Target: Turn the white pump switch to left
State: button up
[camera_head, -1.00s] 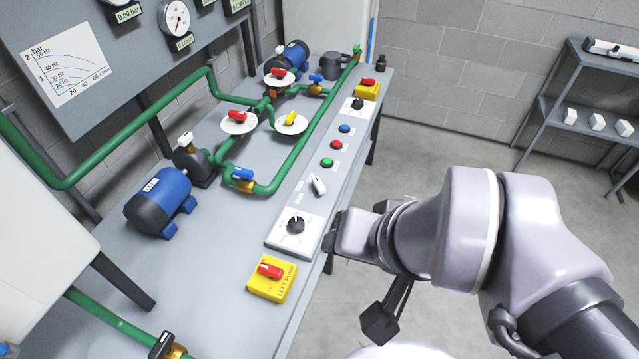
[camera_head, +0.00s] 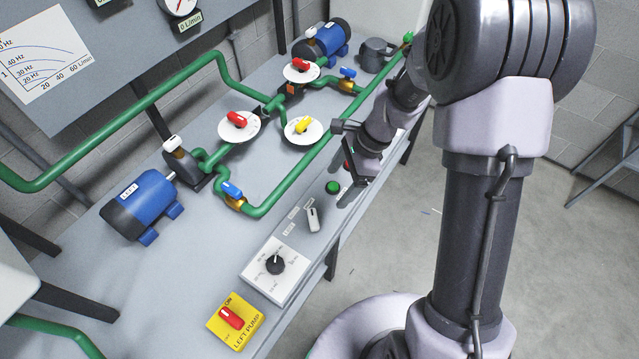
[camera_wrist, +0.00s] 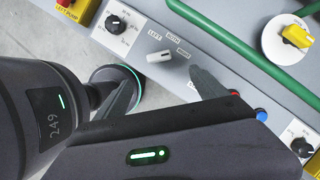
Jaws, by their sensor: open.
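The white pump switch (camera_head: 313,219) is a small elongated knob on the grey control strip along the bench's front edge. It also shows in the wrist view (camera_wrist: 159,57), beside the labels LEFT, BOTH and RIGHT. Its narrow end appears to point toward RIGHT. My gripper (camera_head: 345,180) is over the strip, farther along than the switch, near the green button. In the wrist view my gripper (camera_wrist: 165,83) is open, with its dark fingers spread and nothing between them. The switch lies ahead of the gap, apart from both fingers.
The green button (camera_head: 333,187) is close to my gripper. A black dial (camera_head: 276,264) and a yellow box with a red knob (camera_head: 232,318) are on the near side. Green pipes (camera_head: 300,160) run behind the strip.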

aim_at(314, 218)
jog(key=b+x, duration=0.3)
jog(key=x, duration=0.5)
jog(key=b+x, duration=0.3)
jog(key=x, duration=0.5)
jog(key=shift+s+d, duration=0.1)
jog(key=shift+s, duration=0.15)
jog(key=c, duration=1.4)
jog(key=shift+r, duration=0.1)
